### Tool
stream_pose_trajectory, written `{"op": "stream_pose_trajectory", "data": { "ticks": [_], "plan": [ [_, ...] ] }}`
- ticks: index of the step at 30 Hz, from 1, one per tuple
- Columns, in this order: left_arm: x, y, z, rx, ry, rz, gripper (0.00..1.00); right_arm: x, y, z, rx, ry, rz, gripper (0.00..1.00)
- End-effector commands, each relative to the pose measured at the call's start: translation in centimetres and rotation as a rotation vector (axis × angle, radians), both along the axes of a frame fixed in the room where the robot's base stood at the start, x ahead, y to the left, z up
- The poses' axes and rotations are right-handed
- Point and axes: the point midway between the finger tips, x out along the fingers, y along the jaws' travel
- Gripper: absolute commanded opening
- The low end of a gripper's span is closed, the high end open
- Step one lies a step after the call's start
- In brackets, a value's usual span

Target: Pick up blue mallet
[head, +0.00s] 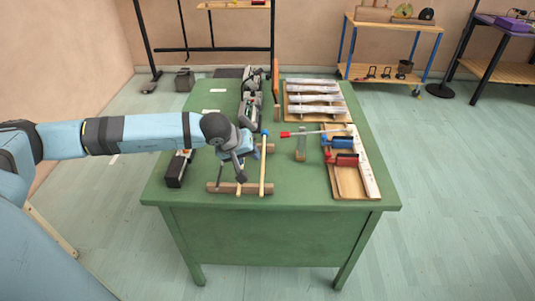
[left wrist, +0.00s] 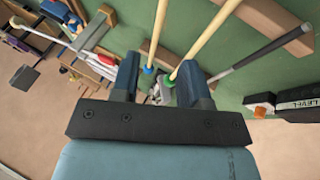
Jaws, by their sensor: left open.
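The blue mallet has a pale wooden stick (head: 262,170) with a blue head at its far end. It lies across two brown wooden bars on the green table. In the left wrist view its stick (left wrist: 157,30) runs up from the blue head, which shows between my fingers. A second wooden stick with a green head (left wrist: 184,58) lies beside it, mostly hidden by my gripper in the head view. My left gripper (head: 240,178) is open and empty, just left of the blue mallet and above the bars. My right gripper is not in view.
A dark-handled tool (left wrist: 262,50) lies on the same bars (head: 250,188). A red-headed mallet (head: 286,134), a wooden tray with a blue and a red block (head: 346,160), and metal bars (head: 312,98) sit to the right. A dark box (head: 178,170) stands left. The front table edge is clear.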

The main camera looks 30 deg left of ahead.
Motion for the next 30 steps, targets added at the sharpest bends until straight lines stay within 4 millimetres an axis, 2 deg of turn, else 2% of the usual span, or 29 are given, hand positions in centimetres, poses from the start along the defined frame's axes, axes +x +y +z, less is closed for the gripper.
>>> {"op": "stream_pose_trajectory", "data": {
  "ticks": [4,11,21,29,30],
  "plan": [
    [1.4,-0.4,-2.3,-0.003,0.001,0.000,0.41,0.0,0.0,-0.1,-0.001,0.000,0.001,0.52],
    [2.3,-0.6,-3.8,-0.005,0.001,-0.001,0.41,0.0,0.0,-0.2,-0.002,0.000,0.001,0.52],
    [4.6,-1.2,-7.7,-0.005,0.001,0.000,0.41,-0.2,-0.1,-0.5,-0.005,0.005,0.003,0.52],
    [4.8,-1.2,-8.0,-0.005,0.000,0.001,0.41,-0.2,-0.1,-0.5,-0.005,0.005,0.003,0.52],
    [4.8,-1.2,-8.0,-0.005,0.000,0.001,0.39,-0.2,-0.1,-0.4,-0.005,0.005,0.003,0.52]
  ]
}}
